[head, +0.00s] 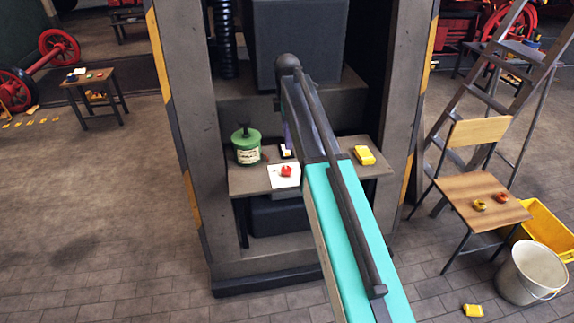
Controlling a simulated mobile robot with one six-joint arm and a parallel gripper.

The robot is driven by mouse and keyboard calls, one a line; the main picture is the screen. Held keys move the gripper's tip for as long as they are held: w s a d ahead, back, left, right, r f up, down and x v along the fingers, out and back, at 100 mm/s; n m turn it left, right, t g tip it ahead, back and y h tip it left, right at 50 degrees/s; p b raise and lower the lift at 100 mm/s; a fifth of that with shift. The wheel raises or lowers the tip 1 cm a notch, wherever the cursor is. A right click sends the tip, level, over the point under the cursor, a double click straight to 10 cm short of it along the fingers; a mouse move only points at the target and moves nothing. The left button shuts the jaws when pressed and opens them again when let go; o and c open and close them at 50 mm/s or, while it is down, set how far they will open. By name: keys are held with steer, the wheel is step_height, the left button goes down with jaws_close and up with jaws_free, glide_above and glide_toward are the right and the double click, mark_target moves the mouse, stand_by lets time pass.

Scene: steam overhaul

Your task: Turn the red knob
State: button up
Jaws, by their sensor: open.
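A small red knob (287,171) sits on a white sheet (284,182) on the low shelf (245,181) between two grey pillars. It lies just left of my teal arm, in the middle of the head view. My arm rises from the bottom right to a dark joint above the shelf. My gripper cannot be made out; the arm appears to hide it, so I cannot tell how near it is to the knob.
A green can (246,147) stands left of the knob, and a yellow block (365,155) lies to its right. A wooden chair (460,187) holds small red and yellowish items. A bucket (530,273) and ladder stand at right.

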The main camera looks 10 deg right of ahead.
mark_target(287, 169)
steer(key=shift+f, duration=0.15)
steer(key=shift+f+p, duration=1.65)
steer(key=shift+f, duration=5.1)
steer(key=c, duration=1)
